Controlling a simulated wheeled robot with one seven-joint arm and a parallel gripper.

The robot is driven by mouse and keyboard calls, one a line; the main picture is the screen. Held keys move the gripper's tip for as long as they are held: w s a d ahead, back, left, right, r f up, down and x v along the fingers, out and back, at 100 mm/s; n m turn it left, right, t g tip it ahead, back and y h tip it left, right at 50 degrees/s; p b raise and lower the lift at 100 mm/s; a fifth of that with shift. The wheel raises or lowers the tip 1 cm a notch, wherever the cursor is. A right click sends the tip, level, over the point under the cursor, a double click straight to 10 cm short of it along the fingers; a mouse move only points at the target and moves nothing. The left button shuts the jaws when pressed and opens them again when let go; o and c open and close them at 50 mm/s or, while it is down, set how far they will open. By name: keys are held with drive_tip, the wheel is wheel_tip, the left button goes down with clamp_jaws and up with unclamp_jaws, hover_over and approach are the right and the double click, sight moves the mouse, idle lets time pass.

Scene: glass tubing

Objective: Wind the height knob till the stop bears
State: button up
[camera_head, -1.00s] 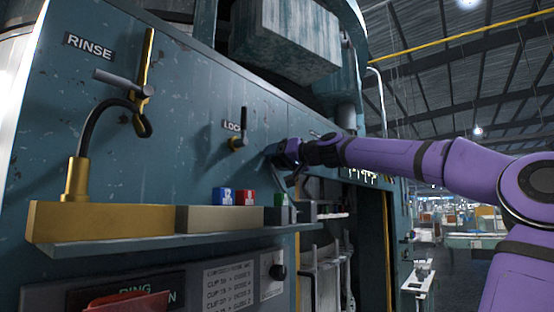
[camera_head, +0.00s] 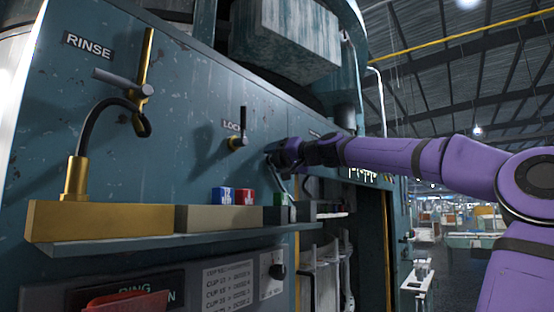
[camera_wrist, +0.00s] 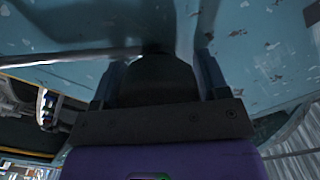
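My gripper (camera_head: 274,155) is at the blue-green machine panel (camera_head: 190,135), right of the lever marked LOCK (camera_head: 241,130). In the wrist view, the two fingers of my gripper (camera_wrist: 160,78) stand on either side of a dark, rounded knob (camera_wrist: 160,72) close to the panel (camera_wrist: 255,50). The knob fills the space between the fingers, and they appear to bear on both its sides. In the head view the knob is hidden behind my gripper. The stop cannot be made out in either view.
A ledge (camera_head: 190,240) below the gripper carries a brass block (camera_head: 100,221), a grey block and small red, blue and green boxes (camera_head: 237,196). Right of the panel is an opening with racks.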

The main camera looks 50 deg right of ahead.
drive_tip(key=shift+o, duration=1.3)
drive_tip(key=shift+s, duration=0.15)
drive_tip(key=s, duration=1)
drive_tip(key=shift+s+d, duration=0.25)
drive_tip(key=shift+d, duration=0.2)
